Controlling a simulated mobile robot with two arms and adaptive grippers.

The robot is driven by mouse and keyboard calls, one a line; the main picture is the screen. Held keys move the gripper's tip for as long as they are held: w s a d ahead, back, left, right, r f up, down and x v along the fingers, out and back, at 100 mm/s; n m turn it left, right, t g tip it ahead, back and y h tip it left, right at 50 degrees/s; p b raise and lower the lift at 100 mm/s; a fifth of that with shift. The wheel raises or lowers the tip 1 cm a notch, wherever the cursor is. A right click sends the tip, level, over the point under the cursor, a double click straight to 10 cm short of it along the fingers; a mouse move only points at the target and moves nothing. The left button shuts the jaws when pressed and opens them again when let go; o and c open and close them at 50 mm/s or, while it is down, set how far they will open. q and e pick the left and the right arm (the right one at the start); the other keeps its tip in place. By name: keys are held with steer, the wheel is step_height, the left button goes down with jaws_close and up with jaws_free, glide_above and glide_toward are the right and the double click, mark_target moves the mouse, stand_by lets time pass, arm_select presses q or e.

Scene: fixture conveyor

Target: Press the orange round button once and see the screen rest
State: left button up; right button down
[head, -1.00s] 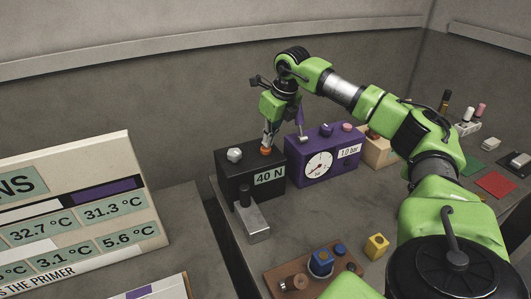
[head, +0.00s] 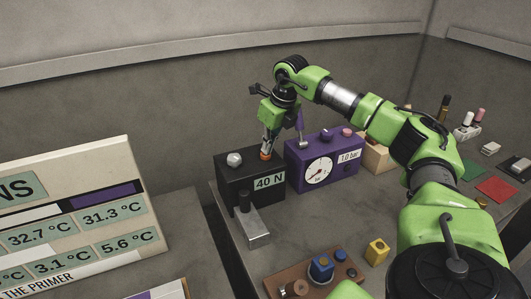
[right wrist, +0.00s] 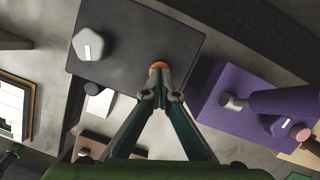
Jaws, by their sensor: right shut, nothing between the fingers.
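The orange round button (head: 265,156) sits on top of a black box (head: 238,190) whose front screen (head: 269,182) reads 40 N. My right gripper (head: 267,151) points down with its fingertips at the button and partly covers it. In the right wrist view the shut, empty fingertips (right wrist: 162,95) meet just in front of the button (right wrist: 159,66). I cannot tell whether they touch it or press it down. My left gripper is not in view.
A purple box (head: 323,165) with a dial stands close right of the black box. A faceted light knob (head: 234,159) is on the black box's left. A metal block with a post (head: 254,229) stands in front. A board with temperature readouts (head: 75,215) is at left.

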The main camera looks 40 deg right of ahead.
steer(key=shift+f, duration=0.2)
stand_by(0.5)
steer(key=shift+f+b, duration=0.3)
step_height(320, 180, up, 6)
steer(key=p, duration=0.5)
steer(key=shift+r+p, duration=0.2)
steer(key=shift+p, duration=0.1)
steer(key=shift+f, duration=0.1)
steer(key=v, duration=1.2)
